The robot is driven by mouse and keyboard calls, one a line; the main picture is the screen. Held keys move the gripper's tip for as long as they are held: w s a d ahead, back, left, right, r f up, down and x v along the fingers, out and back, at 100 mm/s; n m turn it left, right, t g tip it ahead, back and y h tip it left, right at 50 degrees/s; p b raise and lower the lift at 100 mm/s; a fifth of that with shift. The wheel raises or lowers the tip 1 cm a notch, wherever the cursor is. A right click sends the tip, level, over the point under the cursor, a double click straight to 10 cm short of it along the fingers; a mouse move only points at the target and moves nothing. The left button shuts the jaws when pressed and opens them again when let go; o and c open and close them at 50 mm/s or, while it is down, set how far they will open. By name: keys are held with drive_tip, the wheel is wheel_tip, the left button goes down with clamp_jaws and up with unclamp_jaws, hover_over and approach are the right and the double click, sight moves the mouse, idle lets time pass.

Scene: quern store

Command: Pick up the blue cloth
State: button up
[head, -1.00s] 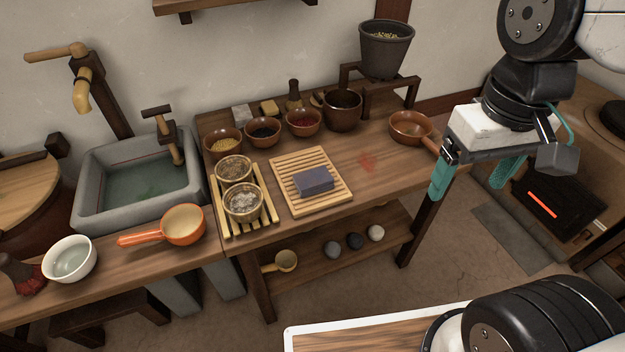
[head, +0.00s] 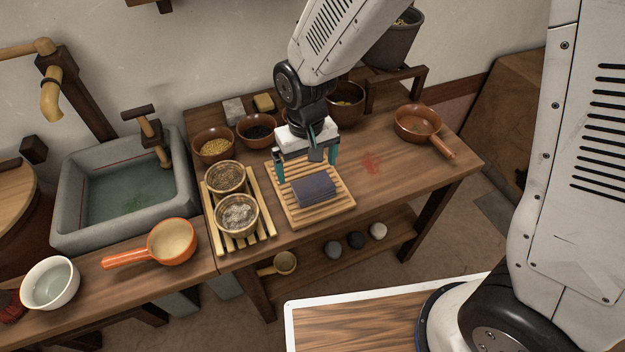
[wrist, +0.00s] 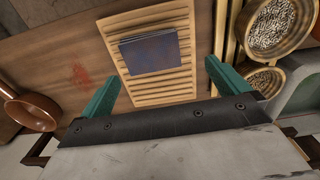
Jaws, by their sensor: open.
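The blue cloth (head: 315,190) is a folded dark blue block lying on a slatted wooden rack (head: 284,208) on the table. In the wrist view the cloth (wrist: 150,54) lies flat on the slatted rack (wrist: 160,95), beyond my fingertips. My gripper (head: 307,168) is open and empty, with teal fingers spread apart. It is above the back part of the rack, behind the cloth in the head view. In the wrist view my gripper's fingers (wrist: 160,80) stand on either side of the rack, the cloth lying between their lines and ahead of them. Nothing touches the cloth except the rack.
Left of the rack, a slatted tray (head: 262,245) holds two bowls of grain or flakes. Brown bowls (head: 213,147) line the table's back. A brown handled pan (head: 418,124) stands at right. A red stain (head: 370,163) marks bare table right of the rack. A stone sink (head: 72,228) is farther left.

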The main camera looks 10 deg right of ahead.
sight(314, 185)
drive_tip(key=f, duration=0.2)
drive_tip(key=d+f, duration=0.1)
drive_tip(key=f, duration=0.3)
drive_tip(key=shift+w+d+f, duration=0.2)
drive_tip(key=shift+d+f, duration=0.05)
drive_tip(key=shift+d, duration=0.1)
drive_tip(key=shift+f, duration=0.6)
drive_tip(key=c, duration=0.9)
drive_tip(key=shift+a+r, duration=0.1)
drive_tip(key=shift+r, duration=0.05)
